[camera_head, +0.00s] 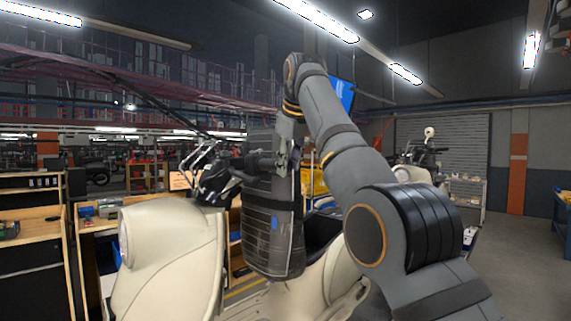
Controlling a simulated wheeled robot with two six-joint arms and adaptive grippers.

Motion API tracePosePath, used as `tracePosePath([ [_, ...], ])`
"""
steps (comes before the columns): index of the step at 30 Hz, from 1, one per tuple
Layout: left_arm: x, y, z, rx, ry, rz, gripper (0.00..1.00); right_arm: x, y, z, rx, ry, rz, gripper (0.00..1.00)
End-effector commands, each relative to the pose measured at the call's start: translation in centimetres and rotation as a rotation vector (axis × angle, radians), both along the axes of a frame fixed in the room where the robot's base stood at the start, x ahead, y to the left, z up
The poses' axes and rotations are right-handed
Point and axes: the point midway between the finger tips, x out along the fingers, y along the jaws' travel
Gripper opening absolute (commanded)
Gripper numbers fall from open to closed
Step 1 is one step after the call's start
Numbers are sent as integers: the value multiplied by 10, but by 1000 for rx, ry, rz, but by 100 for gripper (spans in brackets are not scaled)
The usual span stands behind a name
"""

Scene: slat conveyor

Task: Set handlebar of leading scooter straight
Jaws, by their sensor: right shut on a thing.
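The cream scooter (165,260) stands close in front of me, left of centre. Its black handlebar (215,184) shows above the cream bodywork, with thin levers or cables around it. A dark bar runs from it towards the right. My right arm reaches up from the lower right and bends down at the top. My right gripper (285,160) is shut on the right end of the handlebar. The fingers and the grip are dark and overlap, so the exact contact is hard to see. My left gripper is out of view.
A tall dark ribbed panel (272,225) stands behind the gripper. Another scooter's handlebar and mirror (428,133) show behind my arm at right. Wooden shelves with parts (35,188) stand at left. Bare floor (510,275) lies at lower right.

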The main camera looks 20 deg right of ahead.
Motion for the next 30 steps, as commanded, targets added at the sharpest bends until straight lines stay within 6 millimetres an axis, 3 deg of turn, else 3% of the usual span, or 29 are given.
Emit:
tracePosePath([
  [1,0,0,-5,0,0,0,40,1,-6,-8,3,5,3,0],
  [11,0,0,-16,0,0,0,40,6,-26,-18,13,-24,62,0],
  [12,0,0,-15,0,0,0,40,6,-26,-17,13,-27,65,32],
  [18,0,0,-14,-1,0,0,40,6,-24,-15,12,-30,66,56],
  [30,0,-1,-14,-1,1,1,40,6,-24,-13,12,-33,68,56],
])
